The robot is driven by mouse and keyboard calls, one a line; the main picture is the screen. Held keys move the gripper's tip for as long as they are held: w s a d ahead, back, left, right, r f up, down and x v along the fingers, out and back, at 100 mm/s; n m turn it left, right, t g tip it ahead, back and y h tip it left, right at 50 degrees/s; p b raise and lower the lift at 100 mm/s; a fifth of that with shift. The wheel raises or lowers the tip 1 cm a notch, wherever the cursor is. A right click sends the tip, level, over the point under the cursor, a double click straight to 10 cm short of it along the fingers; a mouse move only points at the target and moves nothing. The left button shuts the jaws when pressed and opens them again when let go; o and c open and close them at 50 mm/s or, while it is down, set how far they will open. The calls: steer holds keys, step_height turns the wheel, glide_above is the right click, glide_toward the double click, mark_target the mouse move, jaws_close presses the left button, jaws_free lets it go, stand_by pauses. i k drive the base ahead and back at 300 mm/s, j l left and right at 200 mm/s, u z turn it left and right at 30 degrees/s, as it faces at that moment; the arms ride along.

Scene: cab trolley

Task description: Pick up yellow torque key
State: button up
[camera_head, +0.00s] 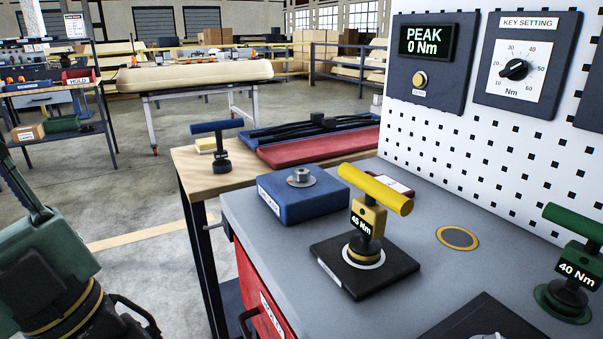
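The yellow torque key (367,215) stands upright on a square black base plate (332,262) on the grey bench top. It has a thick yellow T-handle, a yellow body with a black "45 Nm" label, and a dark round foot on a white ring. Part of my arm, a green link with a black, yellow-ringed end, is at the lower left, well apart from the key. A black part beside it may belong to my gripper (135,314). Its fingertips cannot be made out, and nothing touches the key.
A green "40 Nm" key (575,265) stands at the right. A blue box (302,197) with a metal nut sits left of the yellow key. A blue-handled key (219,145) stands on the wooden table behind. A pegboard (470,148) with a "PEAK 0 Nm" display and dial rises at the back right.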

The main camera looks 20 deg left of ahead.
mark_target(369, 217)
steer(key=u, duration=1.45)
steer(key=k+j+u, duration=0.15)
steer(key=k, duration=0.3)
steer(key=k+j+u, duration=0.1)
steer(key=k+j, duration=0.3)
steer(key=i+l, duration=0.35)
steer(key=l, duration=0.15)
